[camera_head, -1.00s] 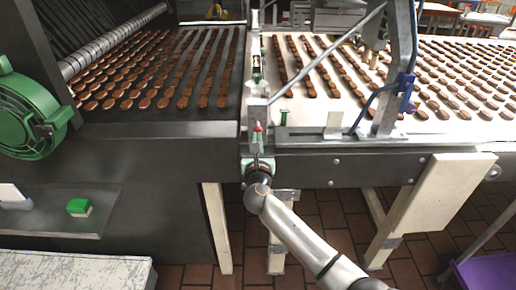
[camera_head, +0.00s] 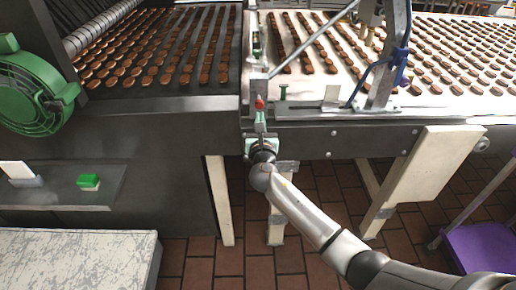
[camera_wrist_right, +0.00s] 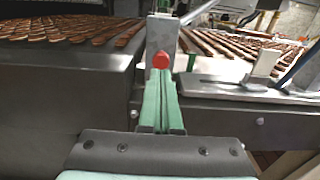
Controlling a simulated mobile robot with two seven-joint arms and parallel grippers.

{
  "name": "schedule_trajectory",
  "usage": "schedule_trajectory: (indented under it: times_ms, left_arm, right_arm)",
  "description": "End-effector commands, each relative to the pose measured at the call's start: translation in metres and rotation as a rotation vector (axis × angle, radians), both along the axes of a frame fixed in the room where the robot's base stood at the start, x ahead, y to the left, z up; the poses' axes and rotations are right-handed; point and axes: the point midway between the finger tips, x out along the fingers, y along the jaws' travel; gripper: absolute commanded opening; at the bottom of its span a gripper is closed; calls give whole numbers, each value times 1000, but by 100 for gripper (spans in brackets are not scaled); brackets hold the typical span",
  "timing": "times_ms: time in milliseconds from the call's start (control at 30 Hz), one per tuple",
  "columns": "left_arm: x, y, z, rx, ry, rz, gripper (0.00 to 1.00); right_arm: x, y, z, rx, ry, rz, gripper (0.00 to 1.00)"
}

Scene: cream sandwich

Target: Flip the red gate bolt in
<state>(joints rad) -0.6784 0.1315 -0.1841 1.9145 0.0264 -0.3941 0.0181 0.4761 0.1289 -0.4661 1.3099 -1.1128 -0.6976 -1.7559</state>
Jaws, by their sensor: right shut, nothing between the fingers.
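The red gate bolt (camera_head: 260,102) shows as a small red knob at the front edge of the conveyor, by a grey metal post (camera_head: 258,88). In the right wrist view the red knob (camera_wrist_right: 161,60) appears just beyond my fingertips, in front of the grey post (camera_wrist_right: 162,35). My right gripper (camera_head: 260,118) has green fingers pressed together with nothing between them; in the wrist view the gripper (camera_wrist_right: 160,75) points straight at the knob. Whether the fingertips touch the knob, I cannot tell. My left gripper is out of view.
Rows of brown biscuits lie on the dark belt (camera_head: 215,103) at left and the pale belt (camera_head: 320,85) at right. A green motor (camera_head: 30,90) and a green button (camera_head: 88,182) are at left. A purple cart (camera_head: 485,247) stands at lower right.

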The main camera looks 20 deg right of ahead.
Motion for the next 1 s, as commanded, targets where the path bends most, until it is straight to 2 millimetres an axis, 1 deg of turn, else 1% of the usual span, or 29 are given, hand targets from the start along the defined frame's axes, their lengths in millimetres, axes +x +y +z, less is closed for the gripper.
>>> schedule_trajectory:
  times_ms: [300, 500, 600, 700, 1000]
  left_arm:
    - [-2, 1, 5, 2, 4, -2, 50]
    - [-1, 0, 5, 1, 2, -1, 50]
    - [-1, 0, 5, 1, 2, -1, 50]
    - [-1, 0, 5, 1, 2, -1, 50]
    - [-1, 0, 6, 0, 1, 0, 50]
  right_arm:
    - [-58, 17, -2, 1, 3, 2, 0]
    - [-86, 25, -2, 0, 2, 3, 0]
    - [-93, 27, -1, 0, 2, 1, 0]
    - [-96, 27, -1, 1, 2, 1, 0]
    - [-97, 28, -1, -1, 1, 1, 0]
